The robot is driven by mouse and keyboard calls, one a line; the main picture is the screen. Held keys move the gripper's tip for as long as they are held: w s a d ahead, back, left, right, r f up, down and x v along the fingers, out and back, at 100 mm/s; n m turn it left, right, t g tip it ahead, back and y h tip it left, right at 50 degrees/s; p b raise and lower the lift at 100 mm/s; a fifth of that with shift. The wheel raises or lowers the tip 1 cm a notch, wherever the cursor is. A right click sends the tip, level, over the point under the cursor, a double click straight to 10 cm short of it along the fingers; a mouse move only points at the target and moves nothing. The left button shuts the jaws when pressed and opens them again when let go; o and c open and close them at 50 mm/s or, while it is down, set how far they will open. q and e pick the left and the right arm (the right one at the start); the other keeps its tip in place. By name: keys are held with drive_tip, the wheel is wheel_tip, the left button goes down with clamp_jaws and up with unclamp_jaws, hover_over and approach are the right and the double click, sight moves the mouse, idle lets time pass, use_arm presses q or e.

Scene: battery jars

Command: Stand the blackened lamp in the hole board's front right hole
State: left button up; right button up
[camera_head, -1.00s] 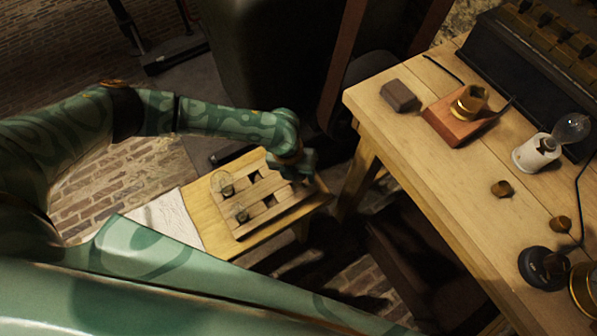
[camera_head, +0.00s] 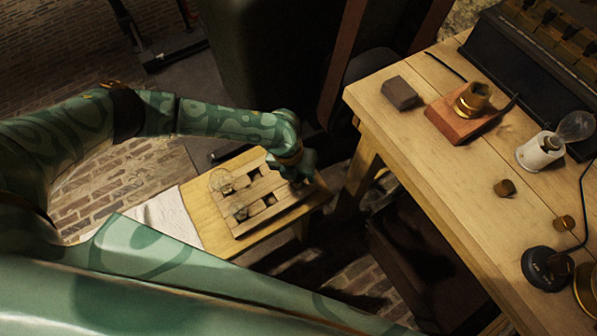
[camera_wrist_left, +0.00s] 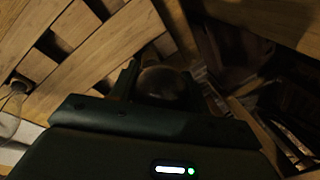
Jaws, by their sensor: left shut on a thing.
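The wooden hole board (camera_head: 247,221) lies on a small low table, with dark square holes in its top. My left gripper (camera_head: 301,174) is over the board's right end. In the left wrist view it is shut on a dark rounded bulb, the blackened lamp (camera_wrist_left: 160,84), between its fingers. The board (camera_wrist_left: 112,42) and its open holes show to the left of the lamp there. The lamp's lower end and the hole under it are hidden. My right gripper is out of view.
A white cloth (camera_head: 168,215) lies on the low table's left end. The workbench (camera_head: 440,190) at the right carries a dark block (camera_head: 400,93), a reddish wooden base with a brass socket (camera_head: 462,120), and a white holder with a clear bulb (camera_head: 540,152).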

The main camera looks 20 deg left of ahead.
use_arm(q)
drive_tip(key=shift+f+b, duration=0.35)
drive_tip(key=shift+f, duration=0.35)
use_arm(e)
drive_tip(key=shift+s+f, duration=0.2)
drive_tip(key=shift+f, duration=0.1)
use_arm(q)
drive_tip(key=o, duration=1.1)
drive_tip(key=shift+o, duration=0.2)
drive_tip(key=a+r+p, duration=0.3)
drive_tip(key=r+p, duration=0.4)
drive_tip(key=r, duration=0.9)
drive_tip(key=shift+s, duration=0.25)
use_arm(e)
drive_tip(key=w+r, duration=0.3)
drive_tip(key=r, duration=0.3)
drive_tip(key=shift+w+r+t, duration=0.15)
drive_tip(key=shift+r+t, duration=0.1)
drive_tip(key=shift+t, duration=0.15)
use_arm(q)
drive_tip(key=shift+a, duration=0.1)
